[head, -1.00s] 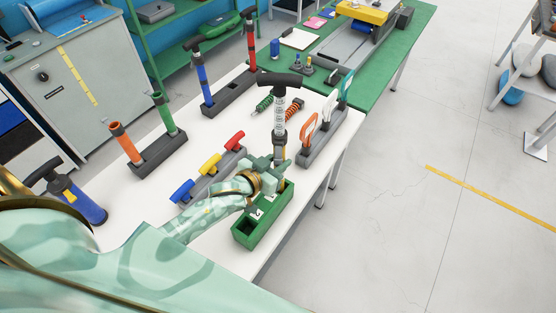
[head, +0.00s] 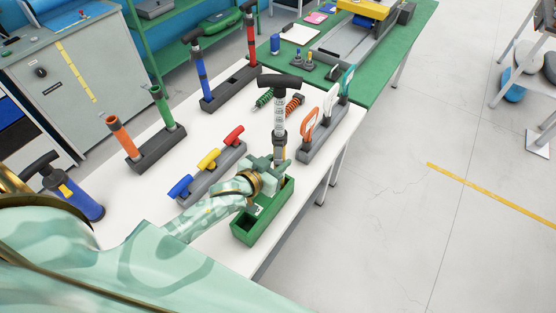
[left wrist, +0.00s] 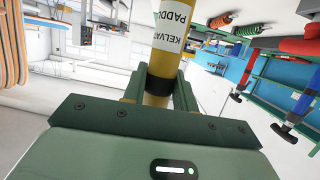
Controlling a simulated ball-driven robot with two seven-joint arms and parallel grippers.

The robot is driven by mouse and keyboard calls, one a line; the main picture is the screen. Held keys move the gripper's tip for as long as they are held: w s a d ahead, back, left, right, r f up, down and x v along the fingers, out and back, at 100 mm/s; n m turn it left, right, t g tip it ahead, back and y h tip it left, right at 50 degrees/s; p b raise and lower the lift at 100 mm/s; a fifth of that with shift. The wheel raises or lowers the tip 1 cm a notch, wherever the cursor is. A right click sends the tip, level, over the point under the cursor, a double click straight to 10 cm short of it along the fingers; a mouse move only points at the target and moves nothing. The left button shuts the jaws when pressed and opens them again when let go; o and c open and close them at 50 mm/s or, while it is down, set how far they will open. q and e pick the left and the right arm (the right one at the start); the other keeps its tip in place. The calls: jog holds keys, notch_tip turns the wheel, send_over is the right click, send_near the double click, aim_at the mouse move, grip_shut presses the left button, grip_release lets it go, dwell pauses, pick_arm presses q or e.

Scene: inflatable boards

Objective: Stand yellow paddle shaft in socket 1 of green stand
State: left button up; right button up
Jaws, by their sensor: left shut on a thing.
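The yellow paddle shaft (head: 279,122), with a black T-handle on top and a white printed label, stands about upright in my left gripper (head: 272,170). In the left wrist view the shaft (left wrist: 160,65) passes between the green fingers at a black band. The green stand (head: 250,232) sits at the table's front edge, directly under and in front of the gripper. One open socket shows at its near end. The gripper hides the stand's far part and the shaft's lower end, so I cannot tell whether the shaft is in a socket. My right gripper is out of view.
A grey rack with blue, yellow and red handles (head: 208,165) stands just left of the stand. A grey rack with orange, white and teal handles (head: 318,140) stands right of the shaft. Dark holders (head: 158,147) and a blue pump (head: 78,197) are farther left.

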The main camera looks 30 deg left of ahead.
pick_arm(q)
jog(key=shift+f+b, duration=0.55)
jog(key=shift+f, duration=0.3)
jog(key=o, duration=1.2)
jog(key=shift+c, duration=0.2)
jog(key=p+v, duration=0.1)
jog(key=v, duration=1.5)
jog(key=shift+s, duration=0.2)
